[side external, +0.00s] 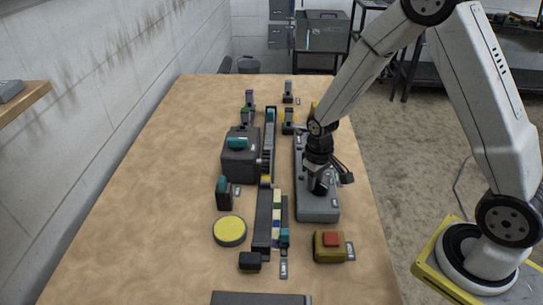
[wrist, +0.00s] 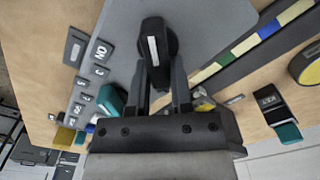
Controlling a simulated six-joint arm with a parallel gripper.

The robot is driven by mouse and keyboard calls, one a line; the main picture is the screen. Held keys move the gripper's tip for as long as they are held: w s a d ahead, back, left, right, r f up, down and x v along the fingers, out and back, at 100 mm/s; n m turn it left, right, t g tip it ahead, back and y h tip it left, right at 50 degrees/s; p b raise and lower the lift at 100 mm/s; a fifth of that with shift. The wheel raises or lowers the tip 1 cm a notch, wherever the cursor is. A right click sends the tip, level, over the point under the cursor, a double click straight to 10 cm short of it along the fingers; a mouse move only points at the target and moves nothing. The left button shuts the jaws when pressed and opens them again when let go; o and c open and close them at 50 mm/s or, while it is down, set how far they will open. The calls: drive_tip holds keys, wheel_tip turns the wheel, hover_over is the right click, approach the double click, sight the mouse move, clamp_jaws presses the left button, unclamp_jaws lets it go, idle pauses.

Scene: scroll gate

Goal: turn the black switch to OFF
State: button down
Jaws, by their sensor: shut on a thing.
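The black switch (wrist: 153,48) is a dark knob with a white mark, on a grey panel (wrist: 205,25). My gripper (wrist: 160,75) is shut on the knob, with one finger on each side. The white mark runs nearly up and down in the wrist view. In the side view my gripper (side external: 319,192) is down at the long grey panel (side external: 318,214), and the knob is hidden there by my gripper.
A long dark rail with coloured blocks (side external: 276,214) runs left of the panel. A yellow box with a red button (side external: 331,240) stands in front of it. A yellow disc (side external: 229,231) and a dark box with a teal top (side external: 240,160) are farther left. The table's left side is clear.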

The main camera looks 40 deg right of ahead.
drive_tip(key=c, duration=0.5)
unclamp_jaws()
drive_tip(key=shift+r, duration=0.2)
drive_tip(key=shift+r, duration=3.75)
drive_tip(key=shift+s+a+r, duration=0.25)
drive_tip(key=shift+s+r, duration=0.1)
drive_tip(key=shift+s, duration=0.2)
drive_tip(key=shift+s+a+r+t, duration=0.35)
drive_tip(key=shift+s+a+t, duration=0.1)
drive_tip(key=shift+s, duration=1.05)
drive_tip(key=shift+s+a+r+t, duration=0.3)
drive_tip(key=shift+s+r+t, duration=0.1)
drive_tip(key=shift+s, duration=1.05)
drive_tip(key=shift+s+a+r+t, duration=0.3)
drive_tip(key=shift+s+a+t, duration=0.15)
drive_tip(key=shift+s, duration=1.05)
